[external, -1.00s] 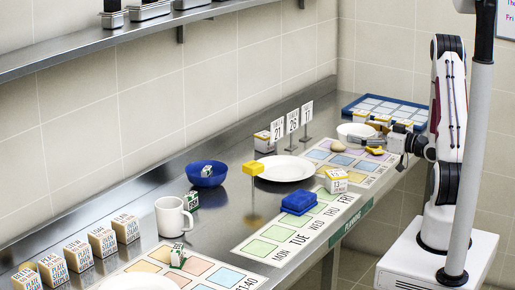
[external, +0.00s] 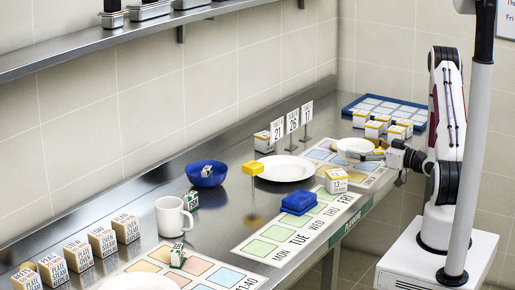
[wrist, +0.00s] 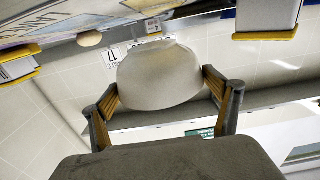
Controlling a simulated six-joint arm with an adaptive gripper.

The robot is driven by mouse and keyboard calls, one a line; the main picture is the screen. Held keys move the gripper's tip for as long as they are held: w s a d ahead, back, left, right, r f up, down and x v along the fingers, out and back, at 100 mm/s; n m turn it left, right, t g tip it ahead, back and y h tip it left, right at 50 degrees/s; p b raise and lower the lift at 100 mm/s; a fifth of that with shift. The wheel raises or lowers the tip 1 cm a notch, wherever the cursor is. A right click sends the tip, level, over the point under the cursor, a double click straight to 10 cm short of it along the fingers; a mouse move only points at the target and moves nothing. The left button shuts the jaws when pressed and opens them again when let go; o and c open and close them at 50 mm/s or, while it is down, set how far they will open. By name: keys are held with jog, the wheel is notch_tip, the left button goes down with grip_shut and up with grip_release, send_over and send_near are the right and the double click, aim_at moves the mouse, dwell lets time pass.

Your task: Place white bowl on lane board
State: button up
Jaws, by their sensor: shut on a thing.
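The white bowl (external: 355,150) is at the far right of the counter, over a board with coloured squares (external: 322,154). I cannot tell whether the bowl touches that board. My gripper (external: 374,155) is shut on the bowl's right side. In the wrist view the bowl (wrist: 160,78) sits between the two yellow-padded fingers of my gripper (wrist: 162,95).
Several yellow-and-white boxes (external: 374,129) stand behind the bowl, before a blue-edged grid tray (external: 352,106). A white plate (external: 285,168) and number signs (external: 292,124) are left of it. A numbered box (external: 336,180) stands nearer. An egg-like object (wrist: 89,39) shows in the wrist view.

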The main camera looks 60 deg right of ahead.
jog(key=shift+f, duration=0.1)
jog(key=shift+f, duration=2)
jog(key=shift+f, duration=0.1)
jog(key=o, duration=1.1)
jog(key=shift+s, duration=6.05)
